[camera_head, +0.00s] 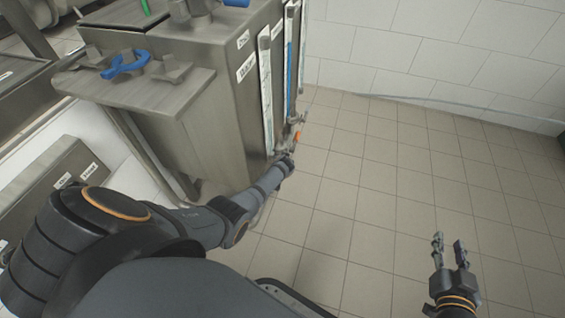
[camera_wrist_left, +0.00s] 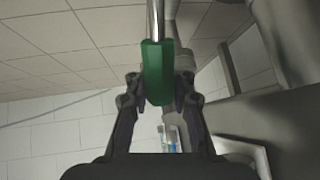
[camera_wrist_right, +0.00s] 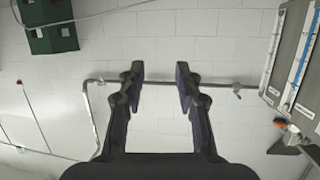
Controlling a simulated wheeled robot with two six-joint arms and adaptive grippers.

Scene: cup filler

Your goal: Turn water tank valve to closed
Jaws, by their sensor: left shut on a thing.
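The steel tank cabinet (camera_head: 215,125) stands left of centre in the head view, with two tall level gauges (camera_head: 265,85) on its side. My left gripper (camera_head: 289,155) is low beside the gauges. In the left wrist view a green valve handle (camera_wrist_left: 157,70) on a metal rod lies between the left fingers (camera_wrist_left: 160,88), which are shut on it. The head view does not show this handle clearly. A small orange part (camera_head: 297,136) is just beyond the left gripper. My right gripper (camera_head: 449,243) is open and empty over the floor; its fingers also show apart in the right wrist view (camera_wrist_right: 160,72).
A steel shelf (camera_head: 135,88) with a blue valve handle (camera_head: 126,65) juts from the cabinet's left. In the right wrist view a wall pipe (camera_wrist_right: 220,84) crosses behind the fingers, and a green box (camera_wrist_right: 48,22) is at upper left. The tiled floor (camera_head: 380,210) is clear.

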